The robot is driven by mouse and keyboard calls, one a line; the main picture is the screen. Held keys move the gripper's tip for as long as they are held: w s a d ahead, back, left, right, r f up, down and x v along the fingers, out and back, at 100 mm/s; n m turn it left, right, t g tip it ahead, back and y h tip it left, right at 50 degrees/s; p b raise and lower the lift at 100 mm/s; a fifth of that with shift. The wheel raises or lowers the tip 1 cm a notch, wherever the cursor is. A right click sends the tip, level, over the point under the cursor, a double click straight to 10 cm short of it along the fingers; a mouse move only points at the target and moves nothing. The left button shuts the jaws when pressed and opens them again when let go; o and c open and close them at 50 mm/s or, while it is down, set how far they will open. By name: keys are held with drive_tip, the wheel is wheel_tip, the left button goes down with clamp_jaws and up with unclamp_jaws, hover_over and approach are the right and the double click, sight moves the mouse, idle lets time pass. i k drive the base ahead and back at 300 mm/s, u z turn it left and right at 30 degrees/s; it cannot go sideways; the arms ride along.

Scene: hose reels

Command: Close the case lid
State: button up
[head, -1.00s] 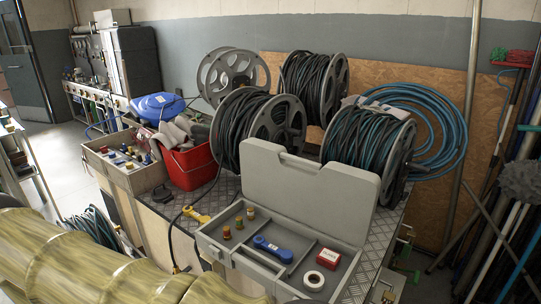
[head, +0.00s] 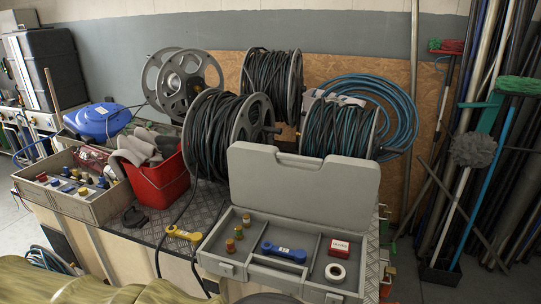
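The grey case (head: 222,262) stands open near the front edge of the metal-topped bench. Its lid (head: 303,189) is raised, roughly upright, at the back of the case. My gripper cannot be made out in the head view.
Cable reels (head: 225,135) stand close behind the lid. A red bucket (head: 160,182), a yellow tool (head: 184,234) and a tray of fittings (head: 75,202) are left of the case. Poles and brooms (head: 480,150) lean at the right. A strip of bench left of the case is bare.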

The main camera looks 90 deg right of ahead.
sight(339, 192)
drive_tip(key=z, duration=1.65)
